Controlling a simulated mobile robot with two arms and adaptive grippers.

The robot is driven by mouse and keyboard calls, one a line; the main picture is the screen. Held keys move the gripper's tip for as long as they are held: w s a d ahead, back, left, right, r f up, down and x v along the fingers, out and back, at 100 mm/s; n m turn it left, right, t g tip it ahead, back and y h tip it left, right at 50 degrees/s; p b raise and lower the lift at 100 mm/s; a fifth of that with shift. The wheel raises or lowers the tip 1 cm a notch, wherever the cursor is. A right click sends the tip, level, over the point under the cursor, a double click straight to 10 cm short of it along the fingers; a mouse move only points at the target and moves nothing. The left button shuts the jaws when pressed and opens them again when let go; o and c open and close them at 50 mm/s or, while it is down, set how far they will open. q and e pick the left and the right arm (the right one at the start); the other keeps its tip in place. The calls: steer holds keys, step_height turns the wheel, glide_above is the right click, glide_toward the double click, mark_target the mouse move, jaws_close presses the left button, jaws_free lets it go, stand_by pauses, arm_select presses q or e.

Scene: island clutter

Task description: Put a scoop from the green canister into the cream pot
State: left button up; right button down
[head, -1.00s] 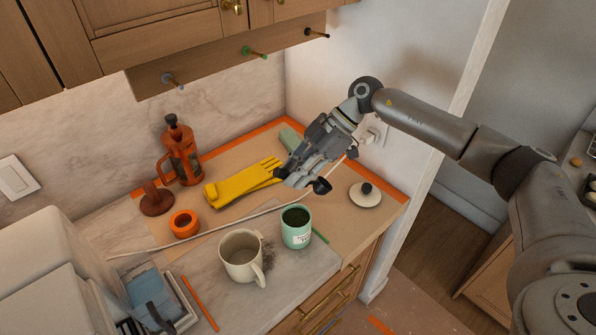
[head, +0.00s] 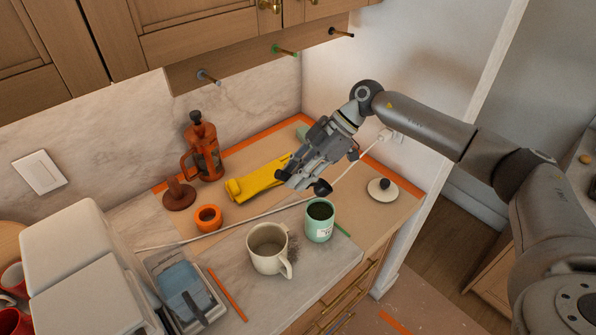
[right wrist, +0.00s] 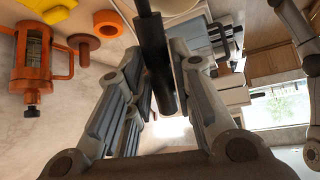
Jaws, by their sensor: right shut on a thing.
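The green canister (head: 320,229) stands upright and open on the counter, with dark grounds inside and a label on its front. The cream pot (head: 268,262), with a side handle, stands just left of it; its inside looks empty. My right gripper (head: 303,184) is above and behind them, shut on a black scoop (head: 321,188). The scoop's dark rounded end shows by the fingertips; its contents cannot be told. In the right wrist view the black handle (right wrist: 158,62) lies between the fingers. My left gripper is not in view.
Dark grounds lie beside the pot. A white lid (head: 382,190) with a black knob lies right of the canister. A white cord (head: 235,227) crosses the counter.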

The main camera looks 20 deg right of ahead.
arm_select(q)
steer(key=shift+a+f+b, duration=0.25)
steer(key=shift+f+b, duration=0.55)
steer(key=shift+b, duration=0.05)
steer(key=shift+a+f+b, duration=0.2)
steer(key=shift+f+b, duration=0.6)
arm_select(e)
step_height(320, 180, down, 10)
steer(key=shift+f, duration=0.1)
arm_select(q)
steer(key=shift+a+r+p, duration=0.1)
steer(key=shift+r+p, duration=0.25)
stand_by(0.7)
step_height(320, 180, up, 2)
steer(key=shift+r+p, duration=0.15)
steer(key=shift+p, duration=1)
arm_select(e)
step_height(320, 180, up, 2)
steer(key=shift+r, duration=0.1)
